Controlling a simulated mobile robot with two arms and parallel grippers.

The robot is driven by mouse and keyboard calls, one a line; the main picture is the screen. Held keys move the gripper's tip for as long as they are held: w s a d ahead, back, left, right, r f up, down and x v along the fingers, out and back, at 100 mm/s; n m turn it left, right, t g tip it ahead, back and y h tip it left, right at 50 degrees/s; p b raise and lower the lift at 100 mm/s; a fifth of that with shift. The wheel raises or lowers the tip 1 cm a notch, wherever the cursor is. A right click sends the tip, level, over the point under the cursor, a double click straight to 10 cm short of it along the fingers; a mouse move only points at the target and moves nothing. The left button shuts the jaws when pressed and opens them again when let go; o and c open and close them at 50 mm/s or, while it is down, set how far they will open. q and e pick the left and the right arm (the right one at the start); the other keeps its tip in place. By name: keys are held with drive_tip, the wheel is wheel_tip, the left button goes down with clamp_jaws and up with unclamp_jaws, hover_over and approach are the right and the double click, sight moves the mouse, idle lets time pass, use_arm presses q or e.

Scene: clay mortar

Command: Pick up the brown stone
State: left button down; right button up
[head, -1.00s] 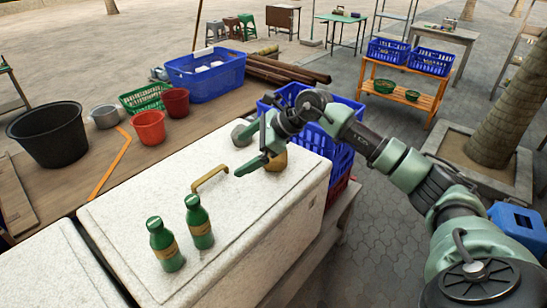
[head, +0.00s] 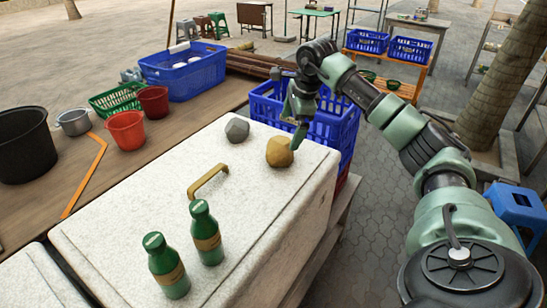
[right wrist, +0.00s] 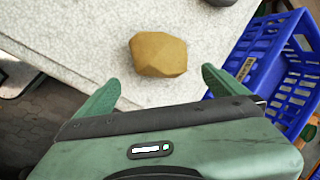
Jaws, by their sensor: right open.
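The brown stone (head: 280,152) sits on the far right part of the white cooler's lid (head: 150,215). It also shows in the right wrist view (right wrist: 158,55), ahead of the fingers and between their lines. My right gripper (head: 294,122) is open and empty, just behind and above the stone in the head view, with one finger overlapping the stone's right edge. In the right wrist view my right gripper (right wrist: 158,88) has its two green fingers spread apart, with the stone apart from them. My left gripper is not in view.
A grey stone (head: 237,129) lies left of the brown one. Two green bottles (head: 206,232) and a brass handle (head: 208,183) are nearer on the lid. A blue crate (head: 335,125) stands beyond the cooler's right edge. The lid between handle and stones is clear.

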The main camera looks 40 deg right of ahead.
sight(282, 142)
drive_tip(key=f, duration=0.1)
drive_tip(key=w+f, duration=0.2)
drive_tip(key=shift+w+a+f, duration=0.1)
drive_tip(key=shift+a+f, duration=0.15)
drive_tip(key=shift+f, duration=0.05)
drive_tip(key=shift+f+p, duration=0.35)
drive_tip(key=p+x, duration=0.2)
drive_tip(key=x, duration=0.2)
drive_tip(key=shift+f, duration=0.2)
drive_tip(key=shift+w+f, duration=0.1)
drive_tip(key=shift+f, duration=0.15)
drive_tip(key=shift+r, duration=0.1)
drive_tip(key=c, duration=1.5)
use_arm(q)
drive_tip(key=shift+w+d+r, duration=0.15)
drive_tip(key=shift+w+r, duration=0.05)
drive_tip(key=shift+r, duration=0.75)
use_arm(e)
drive_tip(key=shift+d+r, duration=0.1)
drive_tip(key=shift+c, duration=1.3)
drive_tip(key=shift+w, duration=0.1)
